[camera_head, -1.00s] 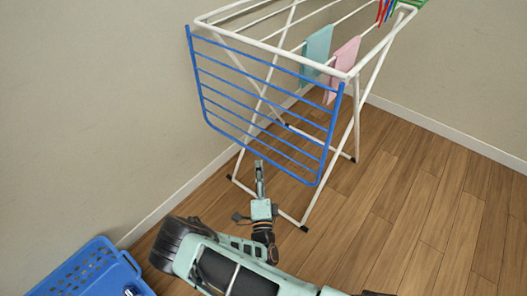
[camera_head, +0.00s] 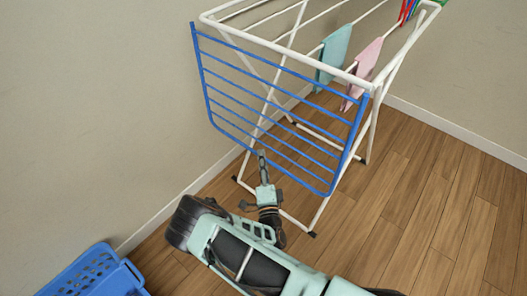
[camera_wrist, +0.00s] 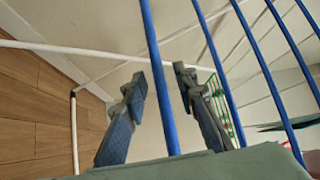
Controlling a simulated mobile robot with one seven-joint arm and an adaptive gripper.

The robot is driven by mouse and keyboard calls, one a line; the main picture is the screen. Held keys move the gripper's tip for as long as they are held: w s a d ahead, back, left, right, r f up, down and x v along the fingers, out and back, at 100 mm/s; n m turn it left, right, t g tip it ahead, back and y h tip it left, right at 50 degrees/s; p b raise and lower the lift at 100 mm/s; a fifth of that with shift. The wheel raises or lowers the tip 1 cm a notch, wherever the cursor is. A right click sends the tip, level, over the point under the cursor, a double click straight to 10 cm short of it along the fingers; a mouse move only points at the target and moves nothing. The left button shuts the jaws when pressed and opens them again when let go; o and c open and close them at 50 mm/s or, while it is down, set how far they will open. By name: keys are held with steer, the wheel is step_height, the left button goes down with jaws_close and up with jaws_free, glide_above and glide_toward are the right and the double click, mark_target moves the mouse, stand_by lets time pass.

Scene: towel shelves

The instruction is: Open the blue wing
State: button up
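The blue wing (camera_head: 350,145) is a barred frame hanging down from the near end of the white drying rack (camera_head: 330,71). My gripper (camera_head: 262,156) is at the wing's lower edge, left of its middle. In the wrist view my gripper (camera_wrist: 160,82) is open, with one blue bar (camera_wrist: 157,65) passing between its two fingers. Small gaps show on both sides of the bar, so the fingers do not appear to press on it. More blue bars of the wing run to the right in that view.
A teal cloth (camera_head: 333,53) and a pink cloth (camera_head: 363,72) hang on the rack. A blue basket (camera_head: 100,272) stands on the floor at lower left. A wall is close on the left. Wooden floor (camera_head: 425,215) is clear on the right.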

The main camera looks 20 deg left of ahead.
steer(key=shift+w+a+r, duration=0.1)
steer(key=shift+w+a, duration=0.15)
steer(key=shift+w, duration=0.35)
jaws_close()
